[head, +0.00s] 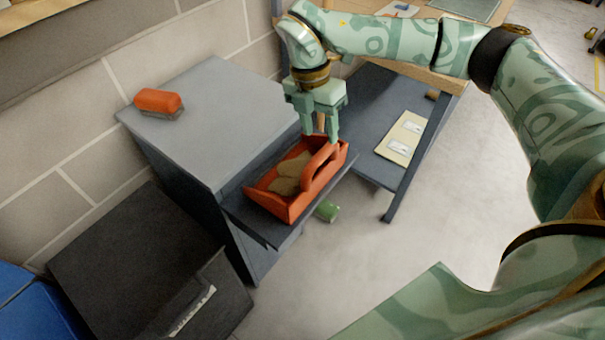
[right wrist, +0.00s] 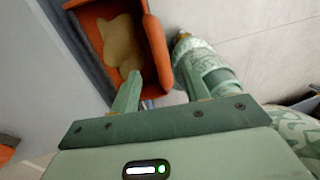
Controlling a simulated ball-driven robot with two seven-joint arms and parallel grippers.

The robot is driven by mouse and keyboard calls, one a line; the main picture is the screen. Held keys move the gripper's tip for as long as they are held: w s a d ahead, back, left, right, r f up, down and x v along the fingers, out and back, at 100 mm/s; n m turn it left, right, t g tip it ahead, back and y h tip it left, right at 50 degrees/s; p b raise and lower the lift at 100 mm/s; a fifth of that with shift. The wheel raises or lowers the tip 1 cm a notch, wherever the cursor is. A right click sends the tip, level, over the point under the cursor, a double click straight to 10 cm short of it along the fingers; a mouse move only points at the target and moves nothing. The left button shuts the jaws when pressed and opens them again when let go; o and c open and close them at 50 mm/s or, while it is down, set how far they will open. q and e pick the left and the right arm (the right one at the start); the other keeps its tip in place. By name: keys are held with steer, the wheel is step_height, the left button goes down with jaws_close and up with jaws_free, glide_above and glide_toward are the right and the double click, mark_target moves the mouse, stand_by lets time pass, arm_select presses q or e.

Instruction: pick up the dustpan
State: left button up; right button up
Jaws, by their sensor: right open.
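The dustpan (head: 265,200) is an orange open tray with a raised handle and a brown lump inside. It rests on a dark shelf (head: 252,222) that juts from the grey cabinet. My right gripper (head: 320,138) is open, pointing down at the far end of the dustpan near its handle (head: 321,165). In the right wrist view, the dustpan (right wrist: 92,35) lies beyond the open fingers (right wrist: 159,72), with the handle (right wrist: 156,52) lined up with the gap between them. I cannot tell whether the fingers touch it. My left gripper is not in view.
An orange brush-like object (head: 158,102) lies on the cabinet top (head: 225,110). A dark bin (head: 140,270) stands in front at left. A low dark table (head: 375,120) with a cream card (head: 402,135) is to the right. Floor (head: 375,245) is clear at centre right.

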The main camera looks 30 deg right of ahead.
mark_target(321, 151)
steer(key=shift+s+f, duration=0.25)
steer(key=shift+f, duration=1)
steer(key=f+b, duration=0.1)
steer(key=f, duration=0.1)
steer(key=s+f+b, duration=0.1)
steer(key=f, duration=0.2)
steer(key=shift+s+b, duration=0.15)
steer(key=shift+b, duration=0.15)
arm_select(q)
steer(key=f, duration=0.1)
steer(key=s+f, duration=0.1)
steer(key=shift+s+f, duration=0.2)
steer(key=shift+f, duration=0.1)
arm_select(e)
steer(key=shift+r, duration=0.15)
steer(key=shift+c, duration=0.4)
jaws_close()
